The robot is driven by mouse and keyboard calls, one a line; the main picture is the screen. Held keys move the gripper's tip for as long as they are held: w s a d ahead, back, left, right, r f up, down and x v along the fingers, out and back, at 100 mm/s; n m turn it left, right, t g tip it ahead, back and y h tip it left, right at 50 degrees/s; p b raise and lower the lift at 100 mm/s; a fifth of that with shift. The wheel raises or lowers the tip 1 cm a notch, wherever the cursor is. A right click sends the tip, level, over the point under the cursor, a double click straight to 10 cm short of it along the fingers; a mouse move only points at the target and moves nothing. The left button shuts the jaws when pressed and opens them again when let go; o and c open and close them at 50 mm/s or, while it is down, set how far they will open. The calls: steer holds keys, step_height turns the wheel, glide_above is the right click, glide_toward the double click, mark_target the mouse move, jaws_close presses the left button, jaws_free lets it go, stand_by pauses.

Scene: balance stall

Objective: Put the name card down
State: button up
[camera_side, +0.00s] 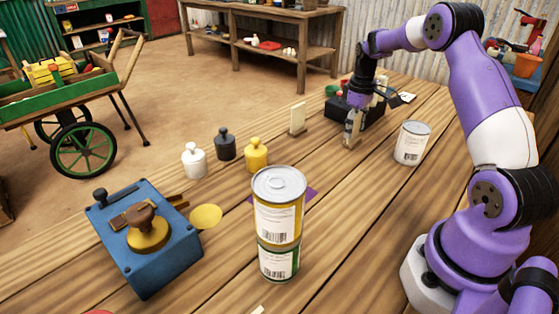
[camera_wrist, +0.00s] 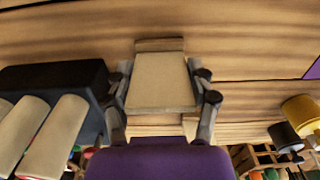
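A cream name card (camera_wrist: 160,82) with a wooden foot is between my gripper's fingers (camera_wrist: 163,92) in the wrist view; the fingers are closed against its two side edges. In the side view my gripper (camera_side: 352,122) points down, low over the table, and the card's foot (camera_side: 350,143) shows at its tips, at or very near the tabletop; I cannot tell whether it touches. Another cream card (camera_side: 298,118) stands upright on the table, left of my gripper. A black holder (camera_wrist: 58,76) with several cream pieces is beside the gripper.
A label-wrapped can (camera_side: 412,143) stands right of my gripper. White (camera_side: 194,161), black (camera_side: 225,145) and yellow (camera_side: 256,156) weights stand to the left. Stacked cans (camera_side: 278,220), a purple patch (camera_side: 312,193) and a blue scale (camera_side: 155,255) are nearer the side camera. Bare planks lie between.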

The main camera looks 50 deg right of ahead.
steer(key=shift+o, duration=0.8)
step_height(320, 180, up, 12)
steer(key=shift+r, duration=0.1)
steer(key=s+a+r+t, duration=0.1)
steer(key=s+a+r, duration=0.15)
steer(key=a, duration=0.55)
steer(key=s+a+r+t, duration=0.1)
steer(key=a+r+t, duration=0.1)
steer(key=a+r, duration=0.35)
steer(key=s+a+f+t, duration=0.2)
steer(key=s+a+f, duration=0.3)
steer(key=s+a, duration=0.4)
steer(key=shift+a+f+t, duration=0.3)
steer(key=shift+a+f, duration=0.05)
steer(key=shift+a, duration=0.9)
steer(key=shift+s, duration=0.1)
